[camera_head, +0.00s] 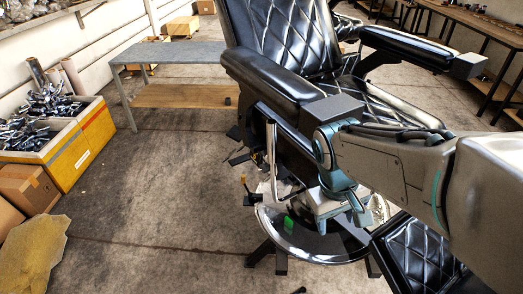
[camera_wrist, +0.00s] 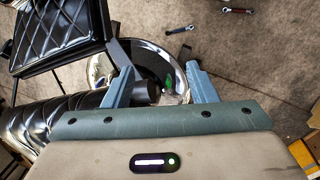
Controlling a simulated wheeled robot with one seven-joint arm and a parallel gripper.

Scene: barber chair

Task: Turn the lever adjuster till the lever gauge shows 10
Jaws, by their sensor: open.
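The black barber chair (camera_head: 285,40) stands on a round chrome base (camera_head: 310,245), which also shows in the wrist view (camera_wrist: 178,62). An upright chrome lever (camera_head: 271,150) and a small yellow-tipped lever (camera_head: 245,188) stand at the chair's side. A small green patch (camera_head: 289,222) shows by the chrome base and in the wrist view (camera_wrist: 169,83); I cannot tell if it is the gauge, and no number is readable. My gripper (camera_wrist: 160,76) is open beside the chair, above the base. A dark round knob (camera_wrist: 146,91) shows between its fingers, with no clear contact.
A yellow crate of metal parts (camera_head: 65,145) and cardboard boxes (camera_head: 28,188) stand at the left. A grey table (camera_head: 170,53) is behind. The black armrest (camera_head: 275,80) is close to my arm. Tools (camera_wrist: 238,10) lie on the floor. The floor left of the chair is mostly clear.

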